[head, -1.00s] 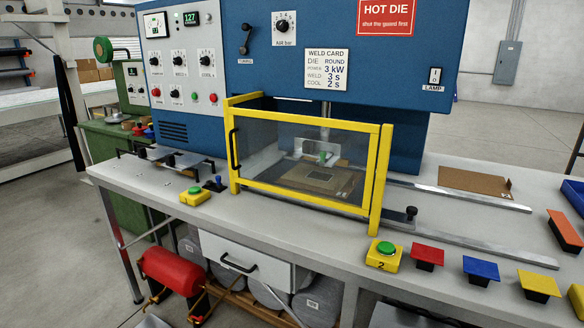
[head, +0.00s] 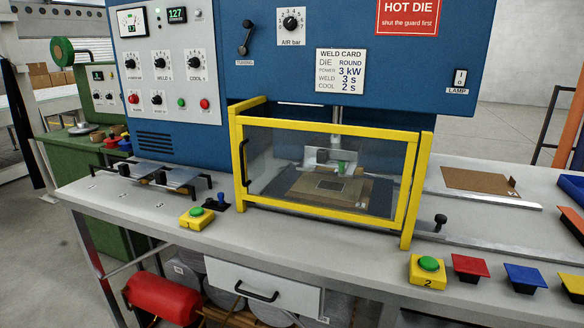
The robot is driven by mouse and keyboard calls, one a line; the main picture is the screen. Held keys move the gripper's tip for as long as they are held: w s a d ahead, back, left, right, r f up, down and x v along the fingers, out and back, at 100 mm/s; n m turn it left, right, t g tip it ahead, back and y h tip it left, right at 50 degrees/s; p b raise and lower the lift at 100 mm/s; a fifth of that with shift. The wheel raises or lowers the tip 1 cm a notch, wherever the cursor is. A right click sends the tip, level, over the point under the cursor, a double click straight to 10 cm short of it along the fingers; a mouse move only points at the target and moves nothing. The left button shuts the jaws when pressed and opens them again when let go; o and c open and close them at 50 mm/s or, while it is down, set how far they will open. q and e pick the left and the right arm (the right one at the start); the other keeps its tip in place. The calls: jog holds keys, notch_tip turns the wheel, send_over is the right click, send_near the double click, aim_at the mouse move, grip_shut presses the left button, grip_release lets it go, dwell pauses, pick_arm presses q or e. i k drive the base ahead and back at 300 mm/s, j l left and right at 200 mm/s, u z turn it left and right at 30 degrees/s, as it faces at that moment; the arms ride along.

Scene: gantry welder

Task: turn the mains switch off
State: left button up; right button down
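The blue welder's grey control panel (head: 168,65) is at the upper left in the head view. In its lower row, a red rotary knob (head: 133,98) sits at the left end and looks like the mains switch. Its label is too small to read surely, and I cannot tell its setting. A black knob (head: 157,100), a green button (head: 181,103) and a red button (head: 204,104) are to its right. The panel display (head: 176,15) is lit and reads 127. Neither of my grippers is in view.
The yellow-framed guard (head: 320,210) stands shut on the bench, right of the panel. A green-topped yellow button box (head: 197,217) and a small rack with metal plates (head: 160,178) are on the bench below the panel. The lamp switch (head: 460,78) is far right.

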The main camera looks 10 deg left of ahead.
aim_at(134, 99)
jog(key=i+j+z, duration=0.1)
jog(key=j, duration=0.55)
jog(key=i+j+z, duration=0.1)
jog(key=j, duration=0.55)
jog(key=j+z, duration=0.1)
jog(key=j, duration=1.2)
jog(key=i+j, duration=0.15)
jog(key=j, duration=1.15)
jog(key=i, duration=0.05)
